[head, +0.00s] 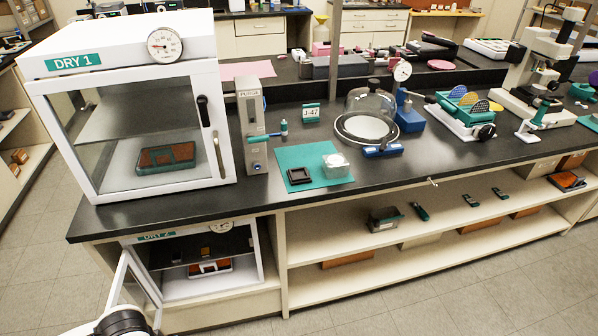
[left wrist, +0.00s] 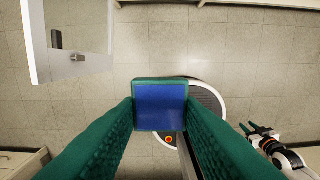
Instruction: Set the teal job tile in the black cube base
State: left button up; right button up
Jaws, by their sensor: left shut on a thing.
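My left gripper (left wrist: 160,128) is shut on the teal job tile (left wrist: 160,106), a square with a teal rim and a blue face, held between its two green fingers in the left wrist view. In the head view the left gripper is out of frame. The black cube base (head: 299,177) sits open on a teal mat (head: 318,153) on the bench, beside its clear lid (head: 336,164). My right gripper (left wrist: 257,134) shows small at the right of the left wrist view, its fingers apparently spread and empty.
The DRY 2 cabinet (head: 205,290) under the bench has its door (head: 133,285) swung open. The DRY 1 cabinet (head: 125,100) stands closed at the bench's left. A purge post (head: 252,125), J-47 sign (head: 311,113) and glass dome (head: 369,108) stand around the mat.

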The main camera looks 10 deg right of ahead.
aim_at(299, 174)
jog(key=i+l+u, duration=0.2)
jog(key=l, duration=0.65)
jog(key=i+l+u, duration=0.25)
jog(key=l, duration=0.6)
jog(key=l+u, duration=0.2)
jog(key=l, duration=0.65)
